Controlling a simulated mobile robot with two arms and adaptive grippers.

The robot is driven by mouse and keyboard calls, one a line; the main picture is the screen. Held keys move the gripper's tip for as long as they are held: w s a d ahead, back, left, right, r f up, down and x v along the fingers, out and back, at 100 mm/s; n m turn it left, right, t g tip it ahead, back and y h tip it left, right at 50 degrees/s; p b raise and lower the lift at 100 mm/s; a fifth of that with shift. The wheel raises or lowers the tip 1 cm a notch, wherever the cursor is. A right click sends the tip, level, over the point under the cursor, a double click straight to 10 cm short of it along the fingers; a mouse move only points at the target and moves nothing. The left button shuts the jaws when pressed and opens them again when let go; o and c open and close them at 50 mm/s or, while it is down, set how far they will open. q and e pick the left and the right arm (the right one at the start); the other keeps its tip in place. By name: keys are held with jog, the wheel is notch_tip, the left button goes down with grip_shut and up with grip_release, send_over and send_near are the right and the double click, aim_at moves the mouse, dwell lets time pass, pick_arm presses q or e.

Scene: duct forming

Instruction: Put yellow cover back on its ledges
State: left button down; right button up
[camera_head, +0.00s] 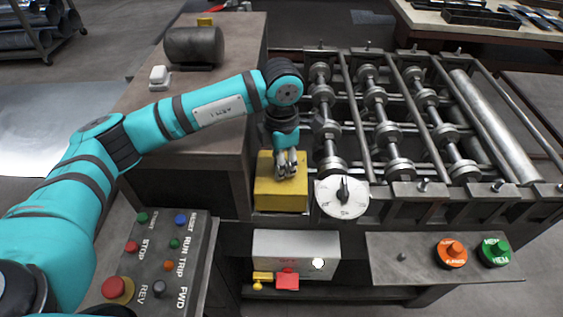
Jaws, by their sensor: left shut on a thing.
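The yellow cover (281,195) is a box-like piece at the near left corner of the roller machine, left of the white dial. My left gripper (286,172) points down at the top of the cover and is shut on it. The fingers hide part of its top. The ledges are hidden, and I cannot tell whether the cover rests on them. My right gripper is not in view.
A white dial (342,197) stands close right of the cover. The roller frame (395,120) lies behind it. A button panel (160,262) is at lower left, and a grey box (296,252) with red and yellow parts is below. Orange (452,253) and green (494,251) buttons sit at right.

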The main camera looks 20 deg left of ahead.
pick_arm(q)
jog(key=shift+f, duration=0.2)
jog(key=c, duration=0.6)
grip_release()
jog(key=shift+r+p, duration=1.8)
jog(key=shift+r, duration=2.75)
